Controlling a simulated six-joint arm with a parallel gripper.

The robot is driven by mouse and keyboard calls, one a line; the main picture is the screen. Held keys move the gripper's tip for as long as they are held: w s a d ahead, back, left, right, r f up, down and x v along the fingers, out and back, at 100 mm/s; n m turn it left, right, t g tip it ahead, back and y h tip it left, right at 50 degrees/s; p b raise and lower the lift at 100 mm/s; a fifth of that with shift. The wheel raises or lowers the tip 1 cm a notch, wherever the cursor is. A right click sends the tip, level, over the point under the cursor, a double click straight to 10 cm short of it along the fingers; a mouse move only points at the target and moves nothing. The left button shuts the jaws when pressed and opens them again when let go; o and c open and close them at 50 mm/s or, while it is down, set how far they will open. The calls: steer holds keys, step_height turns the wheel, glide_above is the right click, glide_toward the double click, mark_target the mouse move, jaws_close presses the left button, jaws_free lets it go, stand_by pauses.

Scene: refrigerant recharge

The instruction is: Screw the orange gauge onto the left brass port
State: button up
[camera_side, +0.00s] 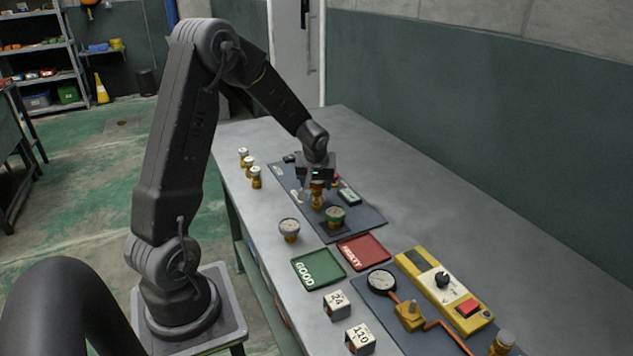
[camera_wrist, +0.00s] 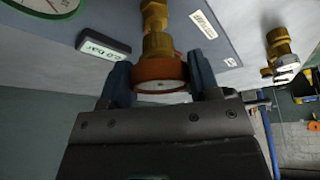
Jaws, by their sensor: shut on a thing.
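The orange gauge (camera_wrist: 158,72) is gripped between the two blue fingers of my gripper (camera_wrist: 160,84). A brass stem runs from it to a brass port (camera_wrist: 154,16) in line with it on the grey board (camera_wrist: 190,12). Gauge and port look joined or touching; I cannot tell how far the thread is engaged. In the side view my gripper (camera_side: 317,179) is low over the board, with brass (camera_side: 317,199) upright beneath it and the gauge mostly hidden. Another brass fitting (camera_wrist: 279,42) stands to the right in the wrist view.
A small display (camera_wrist: 103,43) is close beside the gauge. The green GOOD tray (camera_side: 318,268), red FAULTY tray (camera_side: 363,250), number blocks (camera_side: 337,304) and yellow unit (camera_side: 445,290) lie toward the front. The bench's right side is clear.

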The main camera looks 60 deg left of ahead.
steer(key=shift+f, duration=0.95)
steer(key=shift+m+t+h, duration=0.5)
steer(key=shift+m, duration=1.2)
steer(key=shift+s+m, duration=0.1)
steer(key=shift+m, duration=0.2)
steer(key=shift+m+t+h, duration=0.3)
steer(key=shift+m+h, duration=0.2)
steer(key=shift+m, duration=0.7)
steer(key=shift+f+m, duration=0.1)
steer(key=shift+m, duration=0.4)
steer(key=shift+s+f+m+h, duration=0.1)
steer(key=shift+m+h, duration=0.6)
steer(key=shift+m, duration=0.8)
steer(key=shift+a, duration=0.1)
